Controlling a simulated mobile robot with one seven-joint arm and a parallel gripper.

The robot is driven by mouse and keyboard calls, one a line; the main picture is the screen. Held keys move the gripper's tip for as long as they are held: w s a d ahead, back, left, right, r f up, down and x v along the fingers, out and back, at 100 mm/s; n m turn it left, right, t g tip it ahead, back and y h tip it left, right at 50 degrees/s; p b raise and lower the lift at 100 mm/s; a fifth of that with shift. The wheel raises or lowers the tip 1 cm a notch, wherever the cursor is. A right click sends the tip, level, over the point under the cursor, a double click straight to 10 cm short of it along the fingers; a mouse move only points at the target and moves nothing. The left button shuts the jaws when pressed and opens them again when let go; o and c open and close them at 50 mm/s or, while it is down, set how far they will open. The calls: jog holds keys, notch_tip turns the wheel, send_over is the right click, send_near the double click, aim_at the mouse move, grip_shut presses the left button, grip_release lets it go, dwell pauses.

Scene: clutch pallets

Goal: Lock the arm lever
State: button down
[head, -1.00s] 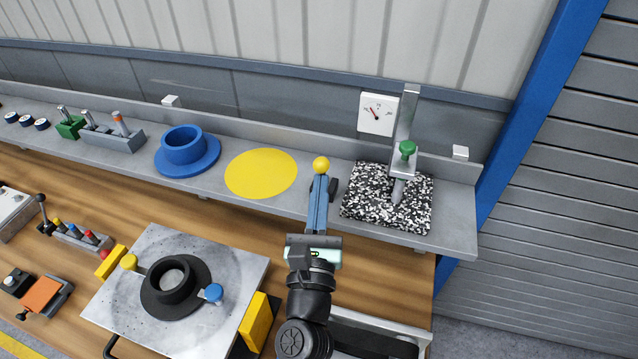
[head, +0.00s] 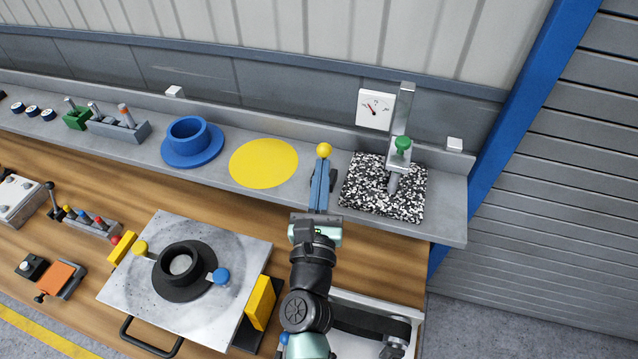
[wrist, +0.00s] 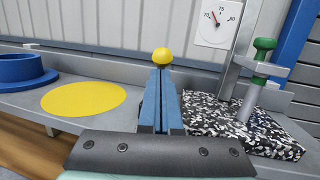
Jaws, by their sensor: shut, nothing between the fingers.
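A lever with a yellow ball knob (head: 324,150) stands at the shelf, left of the speckled block; most of its stem is hidden behind my gripper. My gripper (head: 322,164) has blue fingers, closed together and empty, directly in front of the knob. In the wrist view the yellow knob (wrist: 162,56) shows just above the fingertips (wrist: 160,72). I cannot tell whether they touch the lever. A metal column (head: 405,105) carries an arm with a green knob (head: 402,144) and a grey spindle over the speckled block (head: 360,192).
A dial gauge (head: 375,109) is behind the column. A flat yellow disc (head: 263,163) and a blue flanged ring (head: 187,140) are left on the shelf (head: 450,215). A metal plate (head: 135,285) with a black ring (head: 182,265) is on the wooden bench below.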

aim_at(327, 157)
jog(key=shift+w+d+r, duration=0.2)
jog(key=shift+w+r, duration=0.1)
jog(key=shift+w, duration=0.3)
jog(key=shift+w+d+r, duration=0.2)
jog(key=shift+w+r, duration=0.05)
jog(key=shift+w, duration=0.35)
jog(key=shift+w+r, duration=0.1)
jog(key=shift+r, duration=0.1)
jog(key=shift+d+r, duration=0.1)
